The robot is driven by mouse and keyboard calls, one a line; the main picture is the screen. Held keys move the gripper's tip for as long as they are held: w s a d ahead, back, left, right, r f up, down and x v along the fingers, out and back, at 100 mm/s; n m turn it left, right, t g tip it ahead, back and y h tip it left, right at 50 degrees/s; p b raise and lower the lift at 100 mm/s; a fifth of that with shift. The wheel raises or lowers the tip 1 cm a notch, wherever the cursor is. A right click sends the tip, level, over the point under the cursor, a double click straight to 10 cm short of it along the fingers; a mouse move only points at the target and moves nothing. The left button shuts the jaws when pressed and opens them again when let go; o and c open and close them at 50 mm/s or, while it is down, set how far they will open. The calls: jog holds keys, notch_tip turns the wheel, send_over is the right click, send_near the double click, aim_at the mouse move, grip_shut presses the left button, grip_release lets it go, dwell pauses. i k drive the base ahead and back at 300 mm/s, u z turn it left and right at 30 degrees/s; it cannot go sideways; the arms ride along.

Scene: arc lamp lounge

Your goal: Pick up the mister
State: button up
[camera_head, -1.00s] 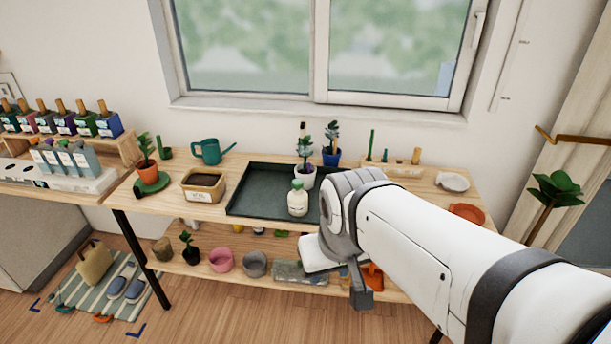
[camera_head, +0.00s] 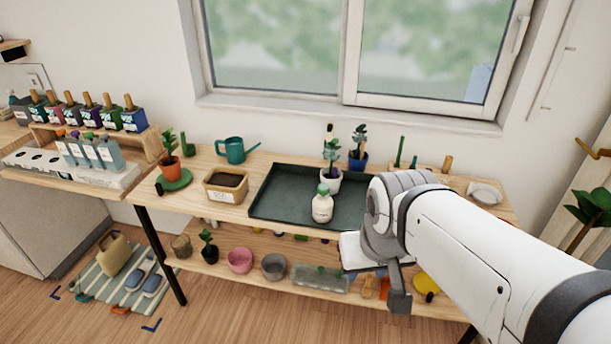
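The mister looks to be the small cream-white bottle (camera_head: 322,208) with a green top. It stands upright at the front edge of a dark green tray (camera_head: 282,205) on the wooden bench. My gripper (camera_head: 399,296) is to the right of the bottle and lower in the picture, in front of the bench. It is apart from the bottle. One grey finger part points down; my wrist hides the rest, so its opening does not show.
A potted succulent (camera_head: 331,180) stands right behind the bottle. A blue pot (camera_head: 358,160) is further back. A soil box (camera_head: 226,186) and a teal watering can (camera_head: 231,149) are to the left. The lower shelf holds several pots. The tray's left part is bare.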

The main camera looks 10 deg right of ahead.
aim_at(323, 207)
jog(key=i, duration=0.85)
jog(key=z, duration=0.05)
